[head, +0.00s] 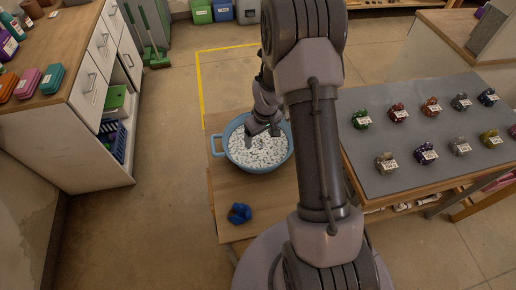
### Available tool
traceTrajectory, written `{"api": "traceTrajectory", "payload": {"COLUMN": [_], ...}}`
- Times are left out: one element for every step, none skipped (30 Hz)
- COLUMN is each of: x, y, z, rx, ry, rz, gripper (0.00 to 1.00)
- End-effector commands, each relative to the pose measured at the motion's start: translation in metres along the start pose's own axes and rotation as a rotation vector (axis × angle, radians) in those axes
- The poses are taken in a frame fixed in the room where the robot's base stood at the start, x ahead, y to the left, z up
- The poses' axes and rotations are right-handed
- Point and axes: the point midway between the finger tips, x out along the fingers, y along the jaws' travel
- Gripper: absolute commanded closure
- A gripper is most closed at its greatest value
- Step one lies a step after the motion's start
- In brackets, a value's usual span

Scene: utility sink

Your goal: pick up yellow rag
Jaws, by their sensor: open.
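A crumpled yellow or olive rag (490,138) with a white label lies in the front row on the grey table at the right, near the picture's right edge. My gripper (263,134) is open, pointing down at or just above the white bits in a blue basin (219,146). It is far to the left of the yellow rag. The fingertips are small in the picture, and I cannot tell whether they touch the bits.
Several other labelled crumpled rags lie on the grey table (400,178). A dark blue crumpled item (239,213) lies on the low wooden table (222,188) in front of the basin. A drawer cabinet (88,95) stands at the left. Floor between is clear.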

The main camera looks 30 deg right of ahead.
Motion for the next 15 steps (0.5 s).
{"api": "traceTrajectory", "payload": {"x": [0.004, 0.007, 0.011, 0.016, 0.022, 0.03, 0.037, 0.044, 0.051, 0.054, 0.056, 0.055, 0.054, 0.054, 0.053], "y": [0.0, -0.001, -0.001, -0.002, -0.003, -0.004, -0.005, -0.005, -0.005, -0.005, -0.005, -0.005, -0.005, -0.005, -0.005], "z": [0.0, 0.0, 0.0, 0.0, 0.0, -0.001, -0.001, -0.001, -0.001, -0.001, -0.002, -0.002, -0.002, -0.002, -0.002], "rx": [0.0, 0.0, 0.0, 0.0, 0.0, -0.001, -0.002, -0.001, 0.0, 0.0, 0.0, 0.0, 0.0, 0.0, 0.0], "ry": [0.0, 0.0, -0.001, -0.001, -0.001, -0.002, -0.001, -0.002, -0.002, -0.001, -0.001, 0.0, 0.001, 0.001, 0.001], "rz": [0.0, 0.0, 0.0, -0.001, -0.001, -0.001, 0.0, -0.001, -0.001, -0.001, 0.0, 0.0, 0.0, 0.0, 0.0], "gripper": [0.2, 0.2, 0.2, 0.2, 0.2, 0.2, 0.2, 0.2, 0.2, 0.2, 0.2, 0.2, 0.2, 0.2, 0.2]}}
